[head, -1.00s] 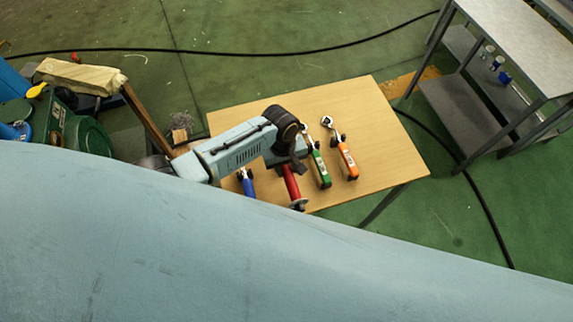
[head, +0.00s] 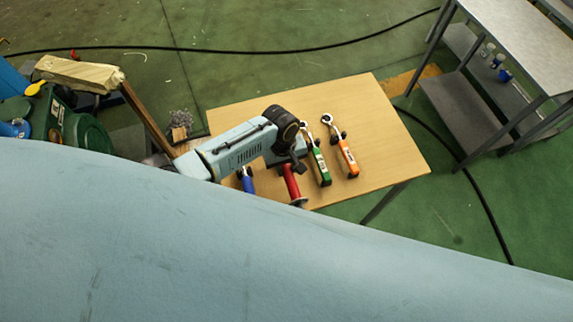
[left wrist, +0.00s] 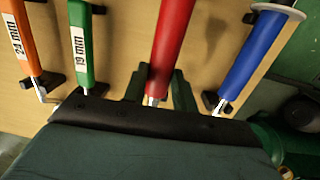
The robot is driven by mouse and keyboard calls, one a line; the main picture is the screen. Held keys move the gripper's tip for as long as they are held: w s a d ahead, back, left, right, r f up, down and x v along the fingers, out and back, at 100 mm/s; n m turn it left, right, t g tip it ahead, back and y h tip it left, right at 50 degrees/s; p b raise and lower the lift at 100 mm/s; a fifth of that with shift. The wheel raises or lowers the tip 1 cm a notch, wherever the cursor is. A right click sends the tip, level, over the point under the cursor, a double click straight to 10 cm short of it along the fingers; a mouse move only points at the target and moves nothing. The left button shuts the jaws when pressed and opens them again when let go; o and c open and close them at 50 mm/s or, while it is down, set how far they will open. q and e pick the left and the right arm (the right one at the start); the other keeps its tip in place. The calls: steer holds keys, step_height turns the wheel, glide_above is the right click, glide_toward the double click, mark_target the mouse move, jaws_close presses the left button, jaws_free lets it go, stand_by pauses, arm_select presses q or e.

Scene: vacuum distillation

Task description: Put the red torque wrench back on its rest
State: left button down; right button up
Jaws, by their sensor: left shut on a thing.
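The red torque wrench (head: 291,183) lies over the near edge of the wooden table (head: 355,105), and its red handle (left wrist: 170,40) runs up the middle of the left wrist view. My left gripper (head: 290,163) is shut on the wrench; its fingers (left wrist: 158,86) lie on either side of the shaft below the red handle. A black support shows behind the wrench, but I cannot tell whether the wrench touches it. My arm and gripper hide the wrench's head. My right gripper is not in view.
A green wrench (head: 320,167) and an orange wrench (head: 347,158) lie to the right of the red one, a blue wrench (head: 247,181) to its left. The table's far right part is bare. A metal bench (head: 515,45) stands at the upper right.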

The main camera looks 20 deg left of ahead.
arm_select(q)
steer(key=shift+p, duration=0.3)
stand_by(0.5)
steer(key=shift+f+b, duration=1.15)
steer(key=shift+f, duration=0.2)
steer(key=c, duration=1.1)
jaws_free()
steer(key=shift+o, duration=0.3)
steer(key=shift+s+f, duration=0.1)
steer(key=shift+f, duration=0.05)
steer(key=shift+r, duration=0.55)
step_height(320, 180, up, 12)
steer(key=a+p, duration=0.1)
steer(key=p, duration=0.1)
steer(key=shift+w+a+r+p, duration=0.15)
steer(key=shift+w+r+p, duration=0.05)
steer(key=shift+w+p, duration=0.2)
